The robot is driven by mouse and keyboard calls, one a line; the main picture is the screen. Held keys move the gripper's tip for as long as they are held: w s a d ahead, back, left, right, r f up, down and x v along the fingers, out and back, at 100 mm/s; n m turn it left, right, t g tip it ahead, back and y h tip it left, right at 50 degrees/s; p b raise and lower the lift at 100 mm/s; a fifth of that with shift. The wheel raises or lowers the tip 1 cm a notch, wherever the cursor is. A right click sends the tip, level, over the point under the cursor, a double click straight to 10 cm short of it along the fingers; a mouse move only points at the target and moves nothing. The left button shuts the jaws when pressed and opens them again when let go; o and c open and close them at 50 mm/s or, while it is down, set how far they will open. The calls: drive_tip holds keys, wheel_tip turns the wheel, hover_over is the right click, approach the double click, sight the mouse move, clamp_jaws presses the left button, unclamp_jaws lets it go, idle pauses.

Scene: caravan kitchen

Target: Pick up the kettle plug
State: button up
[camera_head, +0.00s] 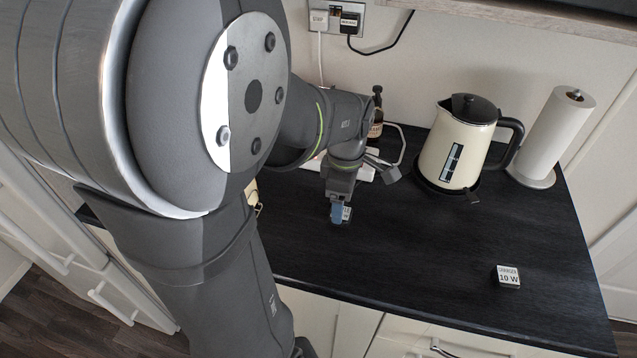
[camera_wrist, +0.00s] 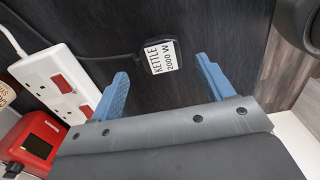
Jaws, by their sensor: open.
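The kettle plug (camera_wrist: 160,57) is black with a white label reading KETTLE 2000 W. It lies on the dark worktop in the wrist view, its black cable running off to the left. My gripper (camera_wrist: 161,67) is open, with one blue finger on each side of the plug and a visible gap to each. In the head view, my gripper (camera_head: 337,211) is low over the worktop and partly hides the plug's label (camera_head: 347,213). I cannot tell the exact height of the fingers. The cream kettle (camera_head: 446,158) stands on its base to the right.
A white power strip (camera_wrist: 58,78) with red switches lies left of the plug, beside a red device (camera_wrist: 40,138). A charger plug marked 10 W (camera_head: 508,277) lies at front right. A paper roll (camera_head: 555,132) and a bottle (camera_head: 376,128) stand behind. The worktop's middle is clear.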

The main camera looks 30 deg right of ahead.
sight(348, 211)
drive_tip(key=f, duration=0.5)
drive_tip(key=shift+a+f, duration=0.1)
drive_tip(key=shift+a, duration=0.1)
drive_tip(key=c, duration=1.1)
